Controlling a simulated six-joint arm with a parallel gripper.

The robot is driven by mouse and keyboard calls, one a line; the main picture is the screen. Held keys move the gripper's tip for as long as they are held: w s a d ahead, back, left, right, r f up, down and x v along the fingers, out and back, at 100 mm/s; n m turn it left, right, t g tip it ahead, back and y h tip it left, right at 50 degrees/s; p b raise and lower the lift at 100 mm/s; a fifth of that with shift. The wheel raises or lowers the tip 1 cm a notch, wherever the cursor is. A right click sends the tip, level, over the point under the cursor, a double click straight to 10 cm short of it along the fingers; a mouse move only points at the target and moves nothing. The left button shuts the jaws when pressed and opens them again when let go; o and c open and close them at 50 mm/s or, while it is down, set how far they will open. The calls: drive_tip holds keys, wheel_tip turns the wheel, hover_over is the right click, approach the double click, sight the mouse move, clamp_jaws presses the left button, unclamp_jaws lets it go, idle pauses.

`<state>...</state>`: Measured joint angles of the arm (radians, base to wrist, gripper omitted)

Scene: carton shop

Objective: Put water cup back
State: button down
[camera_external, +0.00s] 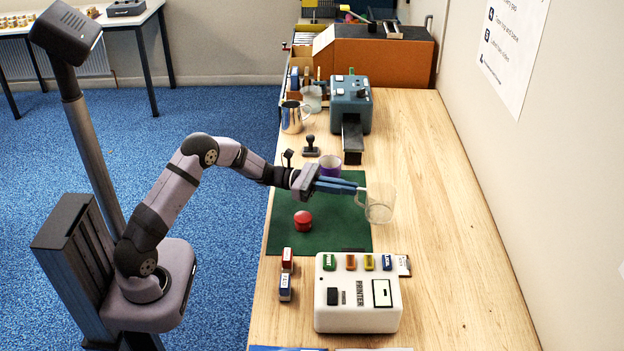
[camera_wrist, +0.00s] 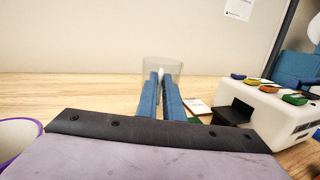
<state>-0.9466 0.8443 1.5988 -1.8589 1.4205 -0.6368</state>
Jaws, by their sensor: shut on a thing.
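The water cup is a clear glass cup (camera_external: 380,207) with a handle, just past the right edge of the green mat in the external view. My gripper (camera_external: 358,189) reaches over the mat from the left, its blue fingers shut on the cup's handle side. In the wrist view my fingers (camera_wrist: 162,80) point away from me, close together, and the cup (camera_wrist: 162,66) stands upright at their tips. Whether the cup's base touches the table cannot be told. The exact grip on the handle is partly hidden by the fingers.
A white printer (camera_external: 357,306) stands in front. A steel jug (camera_external: 292,117) and a blue-grey machine (camera_external: 350,103) stand behind. The table's right side is clear.

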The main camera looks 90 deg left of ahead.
drive_tip(key=shift+f+p, duration=0.35)
drive_tip(key=shift+f, duration=1.65)
drive_tip(key=shift+f+b, duration=0.35)
drive_tip(key=shift+b, duration=0.1)
drive_tip(key=c, duration=1.9)
unclamp_jaws()
drive_tip(key=shift+r, duration=0.1)
drive_tip(key=shift+r+p, duration=0.55)
drive_tip(key=shift+p, duration=0.1)
drive_tip(key=b+v, duration=0.2)
drive_tip(key=v, duration=0.4)
drive_tip(key=b+v, duration=0.1)
drive_tip(key=v, duration=0.5)
drive_tip(key=shift+f+b, duration=0.2)
drive_tip(key=shift+b, duration=0.15)
